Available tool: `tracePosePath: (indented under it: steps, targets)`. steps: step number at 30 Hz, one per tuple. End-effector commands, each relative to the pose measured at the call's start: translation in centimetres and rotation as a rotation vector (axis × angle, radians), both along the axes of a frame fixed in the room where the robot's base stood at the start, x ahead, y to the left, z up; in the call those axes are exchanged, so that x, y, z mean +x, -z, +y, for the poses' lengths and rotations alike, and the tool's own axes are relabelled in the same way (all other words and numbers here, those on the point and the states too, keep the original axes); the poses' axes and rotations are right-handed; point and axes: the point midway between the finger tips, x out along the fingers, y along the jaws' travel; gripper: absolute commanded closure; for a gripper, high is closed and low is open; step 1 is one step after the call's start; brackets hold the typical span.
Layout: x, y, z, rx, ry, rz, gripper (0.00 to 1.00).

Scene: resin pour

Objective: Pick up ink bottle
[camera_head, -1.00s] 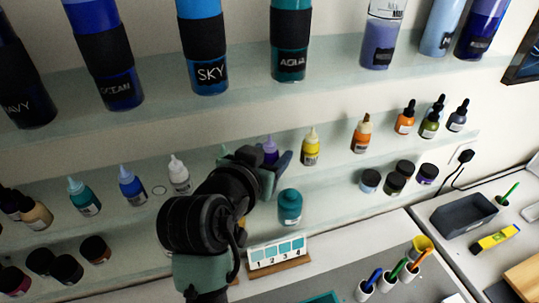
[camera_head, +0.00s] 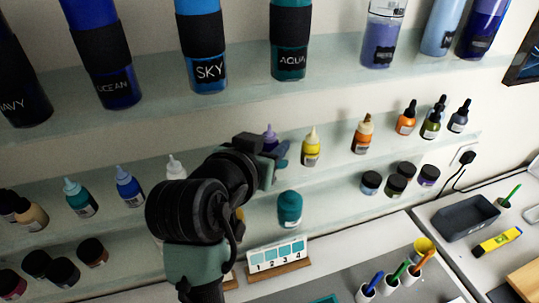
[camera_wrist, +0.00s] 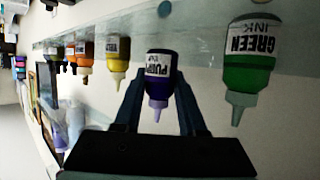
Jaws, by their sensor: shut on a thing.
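My gripper (camera_head: 274,157) is shut on the purple ink bottle (camera_head: 270,138) at the middle shelf; only the bottle's upper part shows past the fingers in the head view. In the wrist view the picture is upside down, and the purple bottle (camera_wrist: 160,72) with its label and nozzle cap sits between my two fingers. A green ink bottle (camera_wrist: 250,70) stands beside it there, apart from the fingers; my arm hides it in the head view. A yellow bottle (camera_head: 311,148) stands to the right of my gripper.
White (camera_head: 175,167), blue (camera_head: 129,187) and teal (camera_head: 79,198) bottles stand left of my arm. Orange dropper bottles and dark jars stand to the right. A teal jar (camera_head: 290,209) is on the lower shelf. The upper shelf (camera_head: 330,66) holds large bottles above my gripper.

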Motion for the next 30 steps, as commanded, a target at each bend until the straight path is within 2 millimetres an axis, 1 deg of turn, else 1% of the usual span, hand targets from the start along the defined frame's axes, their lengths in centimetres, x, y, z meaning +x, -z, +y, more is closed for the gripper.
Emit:
tracePosePath:
  steps: [3, 5, 8, 15, 21, 23, 30]
  targets:
    - [0.0, -1.4, 0.0, 0.002, 0.001, -0.006, 1.0]
    - [-1.3, -1.0, 0.6, 0.0, -0.003, -0.002, 1.0]
    - [-3.5, -1.0, 1.4, 0.001, -0.005, -0.003, 1.0]
    - [-9.6, -1.0, 3.8, 0.001, -0.006, -0.004, 1.0]
    - [-14.4, -1.0, 5.5, 0.003, -0.007, -0.002, 1.0]
    - [-14.4, -0.9, 5.6, -0.003, -0.001, -0.011, 1.0]
    - [-15.5, -1.1, 6.0, -0.012, 0.004, -0.018, 1.0]
